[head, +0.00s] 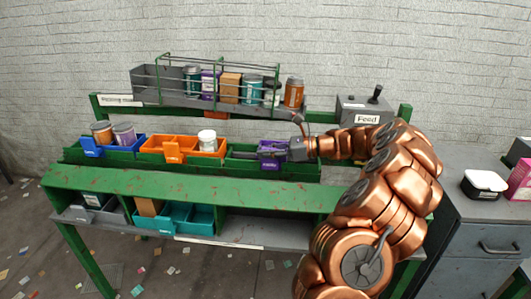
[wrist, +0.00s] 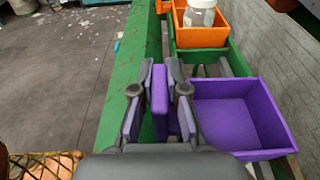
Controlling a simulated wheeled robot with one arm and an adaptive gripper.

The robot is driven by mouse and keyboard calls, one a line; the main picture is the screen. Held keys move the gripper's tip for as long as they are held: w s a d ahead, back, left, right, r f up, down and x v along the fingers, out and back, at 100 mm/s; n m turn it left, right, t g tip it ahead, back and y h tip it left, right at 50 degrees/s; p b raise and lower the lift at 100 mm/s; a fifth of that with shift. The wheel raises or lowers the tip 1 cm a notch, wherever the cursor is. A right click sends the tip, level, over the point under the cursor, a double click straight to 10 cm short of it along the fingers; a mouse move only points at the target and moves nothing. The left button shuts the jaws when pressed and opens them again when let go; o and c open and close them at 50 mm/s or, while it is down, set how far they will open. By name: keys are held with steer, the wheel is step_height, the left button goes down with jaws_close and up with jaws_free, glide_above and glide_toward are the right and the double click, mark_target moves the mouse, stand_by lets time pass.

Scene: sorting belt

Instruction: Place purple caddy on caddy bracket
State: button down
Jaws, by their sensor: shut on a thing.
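The purple caddy (head: 266,163) is at the right part of the green bench rail in the head view, partly hidden by my gripper. In the wrist view the open-topped purple caddy (wrist: 238,118) looks empty and roughly upright. Its upright purple tab (wrist: 160,90) stands between my fingers. My gripper (wrist: 158,100) is shut on this tab, and it also shows in the head view (head: 274,153). A green bracket (head: 240,151) lies around and beside the caddy. I cannot tell whether the caddy rests in it or hangs just above.
An orange caddy (head: 180,142) with a white-lidded jar (head: 207,140) is left of the purple one. A blue caddy (head: 92,149) with cans is further left. A wire rack (head: 219,100) of goods stands above, and a grey Feed box (head: 364,107) sits behind my arm.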

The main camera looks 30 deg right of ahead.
steer(key=c, duration=1.2)
jaws_free()
